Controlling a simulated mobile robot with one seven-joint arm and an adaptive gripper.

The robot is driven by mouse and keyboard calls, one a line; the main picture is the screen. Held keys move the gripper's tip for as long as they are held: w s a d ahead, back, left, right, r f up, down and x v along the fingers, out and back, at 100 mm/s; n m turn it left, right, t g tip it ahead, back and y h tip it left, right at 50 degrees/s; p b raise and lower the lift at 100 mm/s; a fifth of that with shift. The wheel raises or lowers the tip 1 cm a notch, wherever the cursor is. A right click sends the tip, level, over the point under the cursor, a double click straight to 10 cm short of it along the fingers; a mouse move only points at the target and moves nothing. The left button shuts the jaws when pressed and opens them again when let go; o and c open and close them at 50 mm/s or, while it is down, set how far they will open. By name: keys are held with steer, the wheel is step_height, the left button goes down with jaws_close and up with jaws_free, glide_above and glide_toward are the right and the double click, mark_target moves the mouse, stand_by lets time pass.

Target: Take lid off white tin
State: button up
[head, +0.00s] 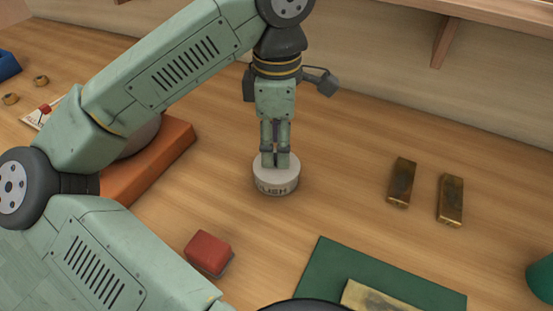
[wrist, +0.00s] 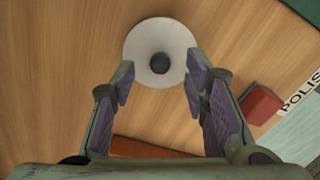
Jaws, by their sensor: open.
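The white tin (head: 275,187) stands upright on the wooden bench, with dark lettering on its side. In the wrist view its round pale lid (wrist: 145,40) shows from above, with a dark knob (wrist: 160,63) at the centre. My gripper (head: 275,164) points down over the tin, its fingertips at about lid height. I cannot tell whether the fingers touch the lid.
A red block (head: 208,251) lies in front of the tin. A green mat (head: 320,265) is at the front right. Two brass bars (head: 401,182) (head: 450,200) lie to the right. An orange slab (head: 165,160) lies left. The bench around the tin is clear.

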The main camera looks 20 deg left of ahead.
mark_target(275, 177)
steer(key=shift+f, duration=1.4)
steer(key=shift+c, duration=0.2)
jaws_close()
